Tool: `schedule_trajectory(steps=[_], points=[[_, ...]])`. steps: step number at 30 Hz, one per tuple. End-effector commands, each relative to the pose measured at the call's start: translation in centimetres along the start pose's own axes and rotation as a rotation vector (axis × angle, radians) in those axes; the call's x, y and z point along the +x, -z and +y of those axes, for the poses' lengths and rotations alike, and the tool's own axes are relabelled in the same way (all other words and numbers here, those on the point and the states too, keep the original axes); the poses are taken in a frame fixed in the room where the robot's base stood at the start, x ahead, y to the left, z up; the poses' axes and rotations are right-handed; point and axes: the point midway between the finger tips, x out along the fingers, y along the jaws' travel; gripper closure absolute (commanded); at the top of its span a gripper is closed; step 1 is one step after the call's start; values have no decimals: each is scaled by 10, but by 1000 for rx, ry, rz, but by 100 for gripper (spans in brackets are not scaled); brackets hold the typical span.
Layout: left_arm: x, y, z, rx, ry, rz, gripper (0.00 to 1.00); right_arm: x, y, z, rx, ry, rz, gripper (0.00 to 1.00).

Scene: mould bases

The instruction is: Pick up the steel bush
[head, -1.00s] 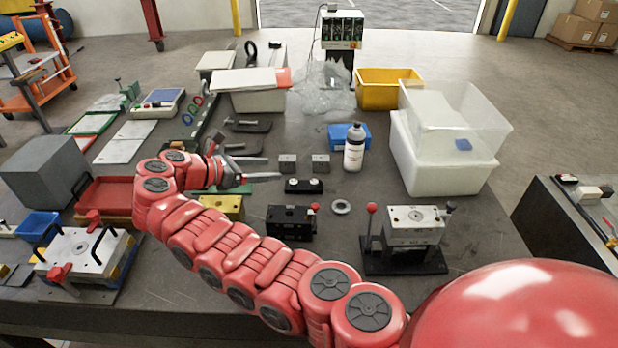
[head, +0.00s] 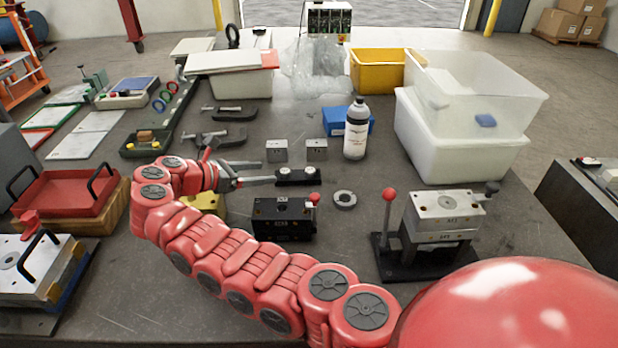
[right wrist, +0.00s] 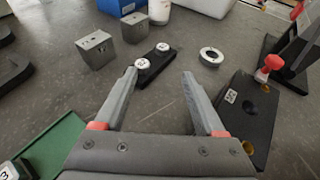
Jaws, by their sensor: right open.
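A small black holder (head: 298,178) carries two short pale round pieces, which look like bushes. The right wrist view shows the near-left piece (right wrist: 143,65) close to the left fingertip and the far-right piece (right wrist: 162,47) beyond it. I cannot tell from the frames which is the steel bush. A grey steel ring (head: 345,198) lies flat on the table right of the holder, also in the right wrist view (right wrist: 211,56). My right gripper (right wrist: 159,76) is open and empty, its fingers pointing at the holder. My left gripper is not in view.
A black block (head: 283,218) with a red knob stands in front of the holder. Two grey steel blocks (head: 277,151) (head: 316,149) and a white bottle (head: 355,135) stand behind. A mould on a black stand (head: 440,225) is at the right. Bare table surrounds the ring.

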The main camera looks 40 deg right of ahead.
Motion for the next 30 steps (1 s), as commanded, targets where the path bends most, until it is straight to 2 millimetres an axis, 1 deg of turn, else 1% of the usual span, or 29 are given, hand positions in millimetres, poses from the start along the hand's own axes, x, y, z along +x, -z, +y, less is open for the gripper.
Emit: schedule_trajectory(steps=[1,6,10,13,20,23,27,30], points=[[4,1,0,0,0,-1,0,12,1,-1,-2,5,4,28],[12,2,-1,0,0,0,0,54,-1,-2,-1,5,2,28],[14,2,-1,0,0,0,0,79,-1,-1,1,3,1,28],[15,2,-1,0,0,0,0,92,-1,-1,0,2,1,28],[18,3,-1,0,0,0,0,105,-1,-2,1,3,2,28],[22,4,-1,0,0,0,0,119,-2,-4,2,2,2,28],[24,4,-1,0,0,0,0,142,-3,-6,2,4,-1,28],[24,4,-1,0,0,0,0,150,-2,-6,1,3,0,28]])
